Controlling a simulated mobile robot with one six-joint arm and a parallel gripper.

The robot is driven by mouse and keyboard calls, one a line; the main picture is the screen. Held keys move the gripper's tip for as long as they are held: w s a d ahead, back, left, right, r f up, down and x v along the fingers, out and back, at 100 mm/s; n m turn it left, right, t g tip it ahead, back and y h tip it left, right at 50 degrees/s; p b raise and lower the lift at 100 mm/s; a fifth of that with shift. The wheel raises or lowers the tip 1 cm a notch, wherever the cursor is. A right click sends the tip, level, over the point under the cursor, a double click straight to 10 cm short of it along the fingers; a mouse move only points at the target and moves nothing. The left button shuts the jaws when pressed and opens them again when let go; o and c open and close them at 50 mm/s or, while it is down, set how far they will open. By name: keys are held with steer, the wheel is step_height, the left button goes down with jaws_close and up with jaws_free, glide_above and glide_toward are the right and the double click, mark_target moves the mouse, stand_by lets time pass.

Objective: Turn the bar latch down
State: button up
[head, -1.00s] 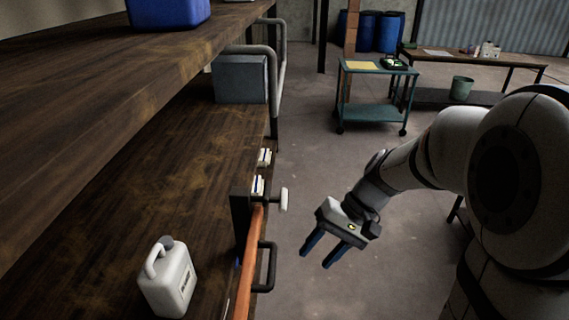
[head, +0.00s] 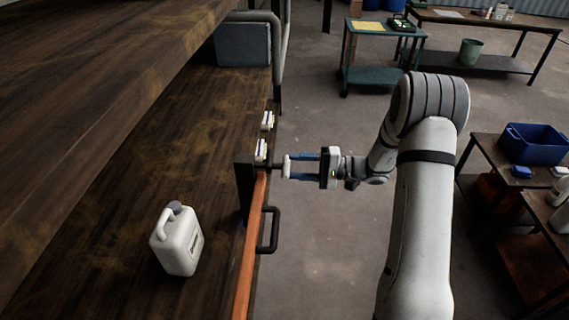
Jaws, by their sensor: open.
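The latch's white handle (head: 287,167) sticks out on a short dark stem from a black upright plate (head: 244,188) at the front edge of the wooden bench. My gripper (head: 291,165) is open and points left at the white handle. Its two blue fingers reach to the handle, one on the far side and one on the near side. I cannot tell whether they touch it. An orange bar (head: 250,260) runs along the bench front towards me, with a black pull handle (head: 270,230) beside it.
A white jug (head: 178,243) stands on the wooden bench (head: 120,220), under a dark shelf (head: 100,80). Small white blocks (head: 262,148) sit near the bench edge. A teal cart (head: 385,75) stands behind. A table with a blue bin (head: 535,143) is at right. The floor between is clear.

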mark_target(282, 166)
steer(key=shift+w+a+p, duration=0.1)
steer(key=shift+a+p, duration=0.35)
steer(key=shift+a, duration=1.9)
steer(key=shift+c, duration=0.2)
